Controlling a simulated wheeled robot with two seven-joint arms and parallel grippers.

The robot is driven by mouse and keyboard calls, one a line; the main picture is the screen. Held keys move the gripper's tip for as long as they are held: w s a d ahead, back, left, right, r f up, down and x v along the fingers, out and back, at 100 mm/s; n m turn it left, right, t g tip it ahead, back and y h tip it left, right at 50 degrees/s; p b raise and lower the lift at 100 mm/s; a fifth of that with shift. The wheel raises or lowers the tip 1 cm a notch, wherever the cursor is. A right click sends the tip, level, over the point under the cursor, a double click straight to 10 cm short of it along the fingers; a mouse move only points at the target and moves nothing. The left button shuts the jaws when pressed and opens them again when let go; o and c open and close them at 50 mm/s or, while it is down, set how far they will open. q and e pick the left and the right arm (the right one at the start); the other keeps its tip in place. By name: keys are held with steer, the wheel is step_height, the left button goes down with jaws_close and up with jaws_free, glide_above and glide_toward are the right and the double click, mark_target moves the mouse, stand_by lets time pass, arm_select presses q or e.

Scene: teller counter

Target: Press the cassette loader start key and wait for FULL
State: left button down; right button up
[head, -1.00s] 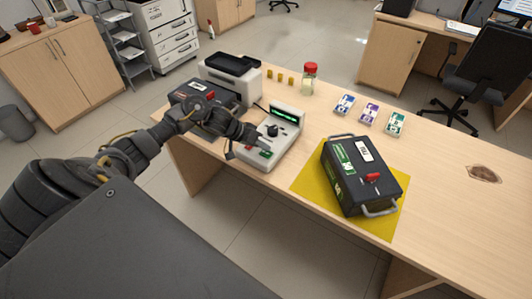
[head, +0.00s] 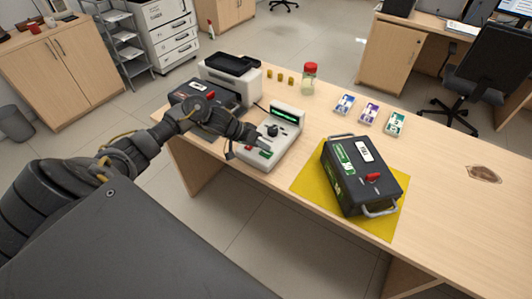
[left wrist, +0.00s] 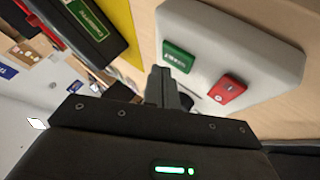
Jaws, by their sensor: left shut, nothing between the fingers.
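A pale console (head: 284,142) with a lit green display (head: 286,115) stands on the counter; the display text is too small to read. Its green key (head: 265,154) sits near the front, and also shows in the left wrist view (left wrist: 178,56) beside a red key (left wrist: 227,89). My left gripper (head: 264,143) is shut and empty, reaching over the console from the left. In the left wrist view its fingertips (left wrist: 159,74) are right by the green key; I cannot tell whether they touch it. My right gripper is not in view.
A black cassette (head: 352,182) with handles and a red latch lies on a yellow mat (head: 306,180). A white machine (head: 216,70) with another dark box (head: 192,91) stands behind my left arm. A red-lidded jar (head: 310,80) and small packs stand farther back. The counter's right side is mostly clear.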

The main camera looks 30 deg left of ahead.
mark_target(263, 154)
arm_select(q)
steer(key=shift+f, duration=0.45)
steer(key=shift+f, duration=0.45)
stand_by(0.9)
steer(key=shift+r, duration=0.1)
steer(key=shift+r+p, duration=0.8)
steer(key=shift+p, duration=0.55)
step_height(263, 154, up, 5)
steer(key=p, duration=0.6)
